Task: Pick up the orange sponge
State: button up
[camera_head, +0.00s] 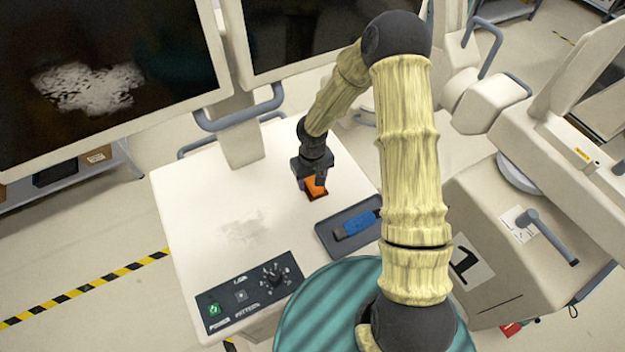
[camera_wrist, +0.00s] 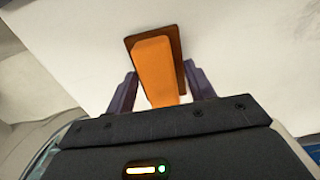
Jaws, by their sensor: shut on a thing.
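The orange sponge (camera_head: 316,187) is on the white cart top, right of its middle, partly covered by my gripper (camera_head: 313,183) in the head view. In the wrist view the sponge (camera_wrist: 156,70) is a long orange block with a dark brown patch or backing along its edges. My gripper (camera_wrist: 160,88) has its two dark fingers on either side of the sponge, shut on it. The sponge's near end is hidden behind the gripper body. I cannot tell whether the sponge is lifted clear of the surface.
A dark control panel (camera_head: 249,292) with a knob is at the cart's front. Monitors (camera_head: 100,80) stand behind. The left part of the cart top (camera_head: 190,200) is clear.

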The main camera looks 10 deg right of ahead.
aim_at(313, 177)
notch_tip(313, 177, up, 6)
jog(key=shift+r+b, duration=0.2)
jog(key=shift+b, duration=0.6)
jog(key=s+d+b, duration=0.1)
jog(key=s+d, duration=0.1)
jog(key=s, duration=0.2)
jog(key=s+d+b, duration=0.2)
jog(key=s, duration=0.3)
jog(key=s+d+b, duration=0.2)
jog(key=s, duration=0.3)
jog(key=shift+r, duration=0.1)
jog(key=b, duration=0.1)
jog(key=s+b, duration=0.1)
jog(key=shift+s+d+b, duration=0.3)
jog(key=shift+d+b, duration=0.05)
jog(key=shift+b, duration=0.05)
jog(key=shift+s+d+r+b, duration=0.1)
jog(key=shift+s+d+b, duration=0.05)
jog(key=shift+s+b, duration=0.35)
jog(key=o, duration=0.3)
jog(key=shift+c, duration=0.9)
